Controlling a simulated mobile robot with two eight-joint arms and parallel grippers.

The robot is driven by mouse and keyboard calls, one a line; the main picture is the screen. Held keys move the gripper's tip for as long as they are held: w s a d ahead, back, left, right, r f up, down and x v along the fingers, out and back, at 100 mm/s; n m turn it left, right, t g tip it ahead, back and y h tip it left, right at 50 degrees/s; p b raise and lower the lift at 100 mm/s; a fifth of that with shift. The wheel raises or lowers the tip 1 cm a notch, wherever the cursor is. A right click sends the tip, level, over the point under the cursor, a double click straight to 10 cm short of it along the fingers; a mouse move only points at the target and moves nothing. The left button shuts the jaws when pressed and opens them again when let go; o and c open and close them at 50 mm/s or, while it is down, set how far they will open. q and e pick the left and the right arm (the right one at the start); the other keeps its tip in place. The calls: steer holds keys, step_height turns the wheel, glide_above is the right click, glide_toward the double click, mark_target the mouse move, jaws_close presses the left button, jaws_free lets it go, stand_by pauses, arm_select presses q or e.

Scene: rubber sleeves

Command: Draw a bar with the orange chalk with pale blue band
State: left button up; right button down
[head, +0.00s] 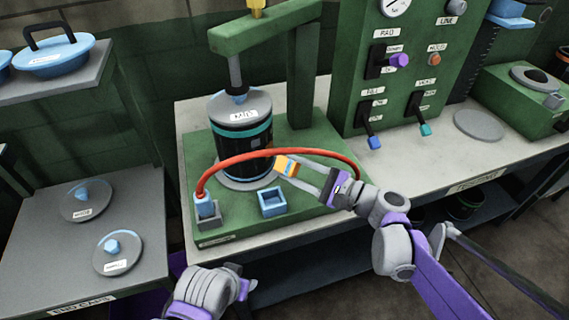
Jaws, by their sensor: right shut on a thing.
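My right gripper (305,173) is shut on the orange chalk (280,163), a short orange piece with a pale blue band. It holds the chalk in front of the lower right side of the black canister (236,151), under the arc of the red hose. I cannot tell whether the chalk touches the canister. The canister has a grey labelled lid and a teal band, and stands on a green press base (300,215). No chalk bar is visible on it. My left gripper (243,288) is low at the bottom edge; its fingers are not clear.
The red hose (235,156) arcs from a blue fitting (206,207) across the canister's front. A small open blue holder (273,203) sits on the base. A green control panel (400,70) stands right. A grey side table (65,240) holds two end caps.

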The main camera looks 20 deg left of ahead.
mark_target(280, 162)
steer(key=shift+v, duration=0.95)
steer(key=shift+v, duration=1.55)
steer(key=shift+w+a, duration=0.1)
steer(key=shift+a, duration=0.1)
steer(key=shift+x, duration=3.15)
steer(key=shift+x, duration=1.1)
